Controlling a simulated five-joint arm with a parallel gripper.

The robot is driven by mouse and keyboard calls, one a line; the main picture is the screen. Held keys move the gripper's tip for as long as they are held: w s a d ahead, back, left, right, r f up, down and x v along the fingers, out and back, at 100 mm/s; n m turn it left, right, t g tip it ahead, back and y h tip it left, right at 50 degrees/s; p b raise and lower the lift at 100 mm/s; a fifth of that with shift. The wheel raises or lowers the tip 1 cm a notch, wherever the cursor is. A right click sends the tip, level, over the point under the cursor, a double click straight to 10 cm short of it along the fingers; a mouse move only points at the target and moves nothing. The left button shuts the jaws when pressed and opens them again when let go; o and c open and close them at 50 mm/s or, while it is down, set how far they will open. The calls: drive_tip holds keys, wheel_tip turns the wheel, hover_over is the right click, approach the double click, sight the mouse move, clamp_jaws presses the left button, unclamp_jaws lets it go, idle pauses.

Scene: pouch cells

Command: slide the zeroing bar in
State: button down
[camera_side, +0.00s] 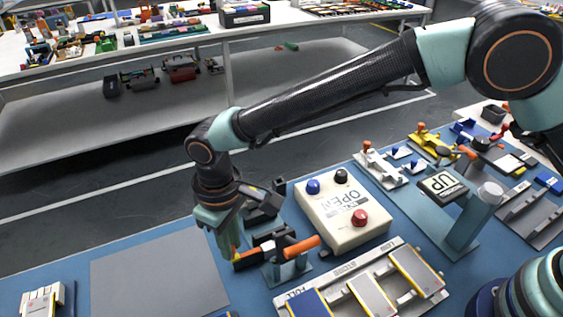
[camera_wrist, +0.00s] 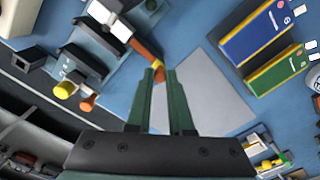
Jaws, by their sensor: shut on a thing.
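My gripper (camera_side: 232,254) is at the left end of a small grey fixture (camera_side: 287,268) on the blue mat. It is shut on the orange end of a dark bar, the zeroing bar (camera_side: 250,257). In the wrist view, the orange bar (camera_wrist: 146,56) runs from the fixture (camera_wrist: 100,45) to between my green fingertips (camera_wrist: 160,73). The bar's far part is hidden by the fixture, so I cannot tell how deep it sits. A thick orange handle (camera_side: 302,246) sticks out of the fixture's right side.
A cream box (camera_side: 340,235) with blue, black and red knobs stands right behind the fixture. A tray of pouch cells (camera_side: 372,295) lies in front right. A post with an "UP" plate (camera_side: 443,187) stands further right. A bare grey pad (camera_side: 155,275) lies left.

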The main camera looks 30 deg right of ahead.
drive_tip(key=shift+d, duration=3.1)
drive_tip(key=c, duration=0.8)
unclamp_jaws()
drive_tip(key=shift+a+r, duration=0.1)
drive_tip(key=shift+r, duration=0.25)
wheel_tip(320, 180, up, 12)
drive_tip(key=shift+f, duration=0.25)
